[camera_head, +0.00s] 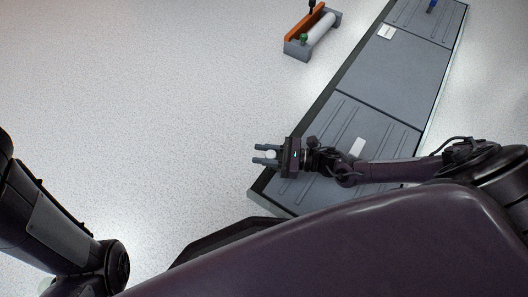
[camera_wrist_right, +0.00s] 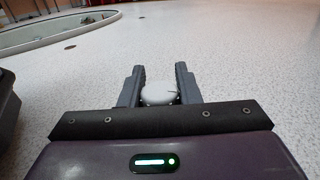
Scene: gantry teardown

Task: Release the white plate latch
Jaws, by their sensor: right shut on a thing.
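My right gripper (camera_head: 263,154) reaches out past the left edge of the grey table. It is shut on a small white rounded thing (camera_head: 271,154). In the right wrist view the white thing (camera_wrist_right: 160,93) sits between the two grey fingers of the gripper (camera_wrist_right: 159,80); a thin dark line shows on its right side. I cannot tell whether it is the white plate latch or whether it is fixed to anything. A small white plate (camera_head: 357,147) lies on the near table panel, beside my right arm. My left arm is at the far left, and its gripper is out of view.
The long grey table (camera_head: 392,75) runs from the lower middle to the top right. A second white label (camera_head: 386,32) and a blue piece (camera_head: 432,6) are on it. A grey and orange holder (camera_head: 298,43) with a white roller stands on the floor. The floor at left is clear.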

